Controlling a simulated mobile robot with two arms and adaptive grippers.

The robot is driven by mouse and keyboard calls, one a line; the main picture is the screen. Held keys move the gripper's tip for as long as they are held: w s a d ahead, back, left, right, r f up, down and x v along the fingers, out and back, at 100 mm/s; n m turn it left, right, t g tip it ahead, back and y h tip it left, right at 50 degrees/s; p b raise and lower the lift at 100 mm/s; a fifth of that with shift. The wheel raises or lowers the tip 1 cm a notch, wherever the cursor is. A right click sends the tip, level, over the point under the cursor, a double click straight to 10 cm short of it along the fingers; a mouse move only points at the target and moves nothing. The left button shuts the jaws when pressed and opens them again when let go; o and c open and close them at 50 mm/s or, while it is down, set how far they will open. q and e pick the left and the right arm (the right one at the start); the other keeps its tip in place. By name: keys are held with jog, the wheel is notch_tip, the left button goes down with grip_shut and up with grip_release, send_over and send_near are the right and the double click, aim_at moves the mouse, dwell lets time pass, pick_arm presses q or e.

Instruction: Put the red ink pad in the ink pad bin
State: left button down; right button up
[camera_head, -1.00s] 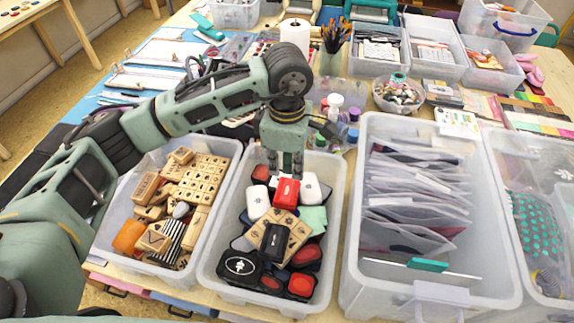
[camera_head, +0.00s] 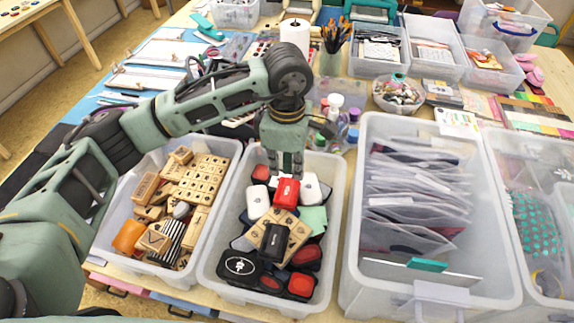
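The red ink pad (camera_head: 287,193) lies among other pads near the back of the clear ink pad bin (camera_head: 212,262). Its red top faces me. My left gripper (camera_head: 286,165) points down over the back part of this bin, just behind the red pad in the picture. The fingertips are small and partly hidden among the pads, so I cannot tell whether they touch the red pad or how wide they stand. Other pads with red parts lie in the bin, such as one at the front (camera_head: 300,285). My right gripper is not in view.
A clear bin of wooden stamps (camera_head: 180,205) stands left of the pad bin. A large bin of plastic sleeves (camera_head: 350,270) stands close on the right. Small bottles (camera_head: 340,125) and a clear jar of small items (camera_head: 398,92) stand behind.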

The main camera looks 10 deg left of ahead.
aim_at(287, 190)
pick_arm(q)
jog(key=shift+f, duration=0.25)
jog(key=shift+f+b, duration=2.95)
jog(key=shift+f, duration=0.05)
jog(key=shift+r, duration=0.2)
jog(key=shift+r+p, duration=1.55)
jog(key=shift+r, duration=1.85)
